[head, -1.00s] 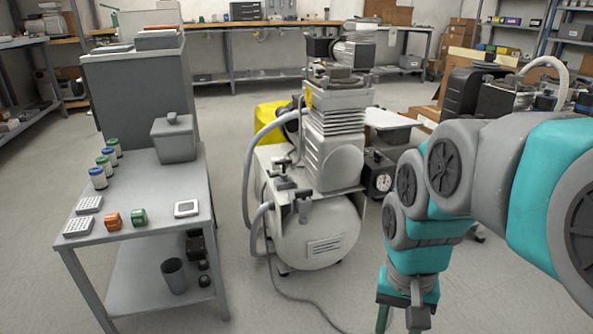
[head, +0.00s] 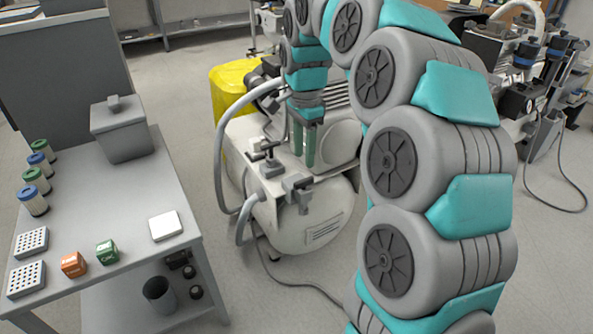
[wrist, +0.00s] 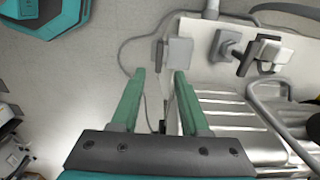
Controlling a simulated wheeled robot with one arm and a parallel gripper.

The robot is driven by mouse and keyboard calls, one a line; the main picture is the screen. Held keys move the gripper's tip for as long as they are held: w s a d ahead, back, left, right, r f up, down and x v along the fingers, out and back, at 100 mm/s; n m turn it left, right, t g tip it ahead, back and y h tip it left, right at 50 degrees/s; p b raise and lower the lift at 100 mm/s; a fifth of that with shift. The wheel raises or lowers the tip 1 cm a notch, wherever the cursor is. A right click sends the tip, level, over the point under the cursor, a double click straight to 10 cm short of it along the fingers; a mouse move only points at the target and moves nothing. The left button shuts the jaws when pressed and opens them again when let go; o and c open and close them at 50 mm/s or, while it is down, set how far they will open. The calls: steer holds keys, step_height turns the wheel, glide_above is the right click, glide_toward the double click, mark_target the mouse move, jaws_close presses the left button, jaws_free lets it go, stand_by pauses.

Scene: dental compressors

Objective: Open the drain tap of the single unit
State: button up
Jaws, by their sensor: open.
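The single unit is a compressor with a white tank (head: 318,225) in the middle of the head view. Two fittings sit at its front: one with a black T-shaped handle (head: 264,152) and a grey block-like one (head: 298,188). I cannot tell for sure which is the drain tap. My gripper (head: 304,165) points down over the unit, behind the grey fitting in the picture. In the wrist view my gripper (wrist: 160,73) is open and empty. The grey fitting (wrist: 180,51) lies just beyond the right fingertip, and the black handle (wrist: 248,56) farther right.
A grey hose (head: 221,150) loops up the unit's left side. A grey table (head: 120,220) with jars, small blocks and a box stands left. A yellow object (head: 228,88) is behind the unit. Another machine (head: 515,75) stands right. A cable lies on the floor.

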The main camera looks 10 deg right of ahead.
mark_target(304, 180)
step_height(304, 180, down, 7)
steer(key=shift+f+b, duration=0.15)
steer(key=shift+b, duration=0.35)
steer(key=shift+c, duration=0.3)
jaws_close()
